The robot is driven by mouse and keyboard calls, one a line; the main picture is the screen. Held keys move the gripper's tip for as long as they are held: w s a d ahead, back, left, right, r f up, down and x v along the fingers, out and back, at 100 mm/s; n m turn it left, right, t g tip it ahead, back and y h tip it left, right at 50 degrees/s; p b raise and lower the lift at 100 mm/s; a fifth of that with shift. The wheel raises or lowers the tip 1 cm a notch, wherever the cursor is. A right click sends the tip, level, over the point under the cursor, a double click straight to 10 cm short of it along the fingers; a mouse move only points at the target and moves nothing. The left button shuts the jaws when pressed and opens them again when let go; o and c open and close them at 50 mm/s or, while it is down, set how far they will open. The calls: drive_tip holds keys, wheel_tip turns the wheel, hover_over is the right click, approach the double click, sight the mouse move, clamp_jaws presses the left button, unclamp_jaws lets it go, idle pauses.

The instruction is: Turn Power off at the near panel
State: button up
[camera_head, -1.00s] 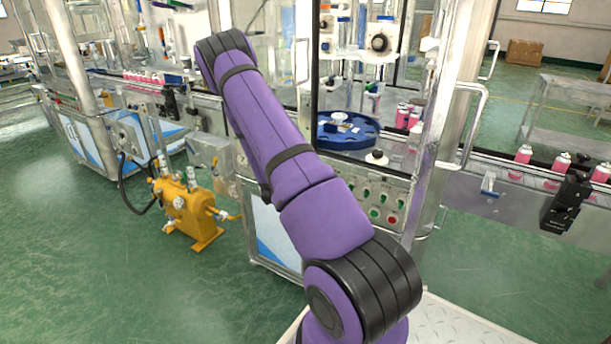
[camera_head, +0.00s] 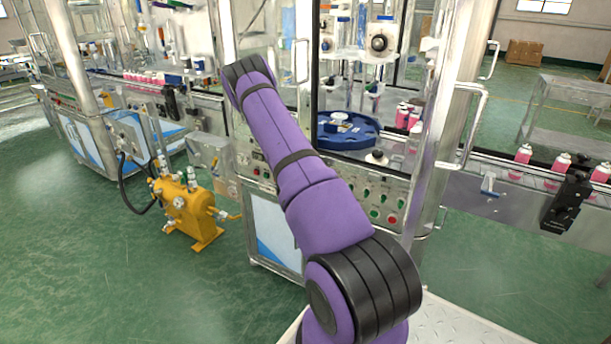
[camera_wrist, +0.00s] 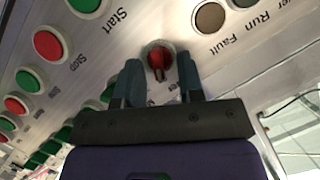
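The near panel (camera_head: 371,197) shows in the head view on the front of the machine, with green and red buttons, partly hidden behind my arm. A red rotary knob (camera_wrist: 158,60) on a round base sits at the middle. My gripper (camera_wrist: 160,72) is open, its two fingertips just below and to either side of the knob, with gaps visible. I cannot tell whether the knob lies between the fingers in depth. The label beside the lamps is cut off, ending in "er". The head view hides my gripper.
A green Start button (camera_wrist: 84,5) and a red Stop button (camera_wrist: 48,44) lie left of the knob. A lamp (camera_wrist: 210,17) lies to its right. A yellow pump (camera_head: 188,208) stands on the floor, and a door handle (camera_head: 472,125) juts out at right.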

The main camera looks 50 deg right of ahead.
clamp_jaws()
drive_tip(key=shift+w+g, duration=0.1)
drive_tip(key=shift+g, duration=0.2)
drive_tip(key=n+g, duration=0.2)
drive_tip(key=n, duration=0.2)
drive_tip(key=w+n+g, duration=0.1)
drive_tip(key=n+g, duration=0.2)
drive_tip(key=shift+n, duration=0.4)
idle(0.4)
drive_tip(key=shift+w, duration=0.1)
idle(0.5)
unclamp_jaws()
